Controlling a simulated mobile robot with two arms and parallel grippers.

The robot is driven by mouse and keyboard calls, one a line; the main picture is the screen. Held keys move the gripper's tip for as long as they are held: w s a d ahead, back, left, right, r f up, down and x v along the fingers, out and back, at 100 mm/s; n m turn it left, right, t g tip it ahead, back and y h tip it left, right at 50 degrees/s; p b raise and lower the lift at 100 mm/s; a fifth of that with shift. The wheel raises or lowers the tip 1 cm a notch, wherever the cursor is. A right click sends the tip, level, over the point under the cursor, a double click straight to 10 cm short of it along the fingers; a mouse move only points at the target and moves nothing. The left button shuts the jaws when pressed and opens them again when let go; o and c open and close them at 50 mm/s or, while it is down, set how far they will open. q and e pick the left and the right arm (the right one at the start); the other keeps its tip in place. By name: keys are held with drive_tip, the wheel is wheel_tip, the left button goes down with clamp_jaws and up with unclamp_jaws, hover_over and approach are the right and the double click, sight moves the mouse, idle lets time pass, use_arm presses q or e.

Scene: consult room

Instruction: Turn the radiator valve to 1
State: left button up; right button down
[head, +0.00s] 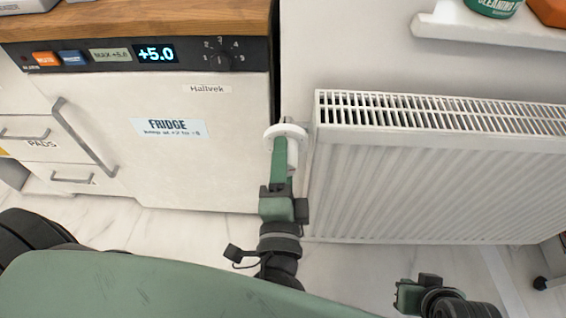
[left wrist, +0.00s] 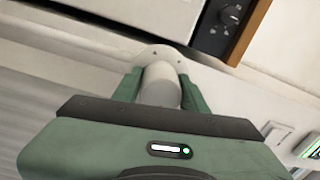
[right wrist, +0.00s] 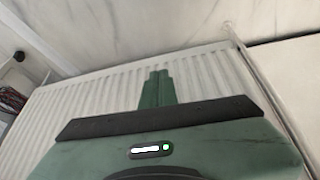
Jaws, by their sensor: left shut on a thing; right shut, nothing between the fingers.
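The white radiator valve (head: 291,146) is at the left end of the white radiator (head: 420,165), beside the fridge. It has a round white collar and a cylindrical knob. My left gripper (head: 281,155) is shut on the knob; in the left wrist view the valve knob (left wrist: 160,85) sits between the two green fingers. The numbers on the valve cannot be read. My right gripper (head: 408,290) is low at the right, in front of the radiator. In the right wrist view its fingers (right wrist: 157,88) are together and empty, with the radiator (right wrist: 100,95) behind them.
The fridge (head: 185,150) stands left of the valve, with a display reading +5.0 and a dial (head: 223,60) above its door. Drawers with handles (head: 55,150) are further left. A white shelf (head: 490,32) hangs above the radiator. Pale floor shows below.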

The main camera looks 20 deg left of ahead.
use_arm(q)
drive_tip(key=shift+f+n+b, duration=0.15)
drive_tip(key=shift+n+b, duration=0.3)
drive_tip(key=shift+n, duration=0.25)
use_arm(e)
drive_tip(key=w+a+r+t+y, duration=0.1)
drive_tip(key=w+a+r+t, duration=0.1)
drive_tip(key=w, duration=0.5)
drive_tip(key=shift+a+r+t, duration=0.15)
drive_tip(key=shift+r+t, duration=0.4)
drive_tip(key=shift+t, duration=0.35)
use_arm(q)
drive_tip(key=o, duration=1.4)
drive_tip(key=shift+c, duration=0.2)
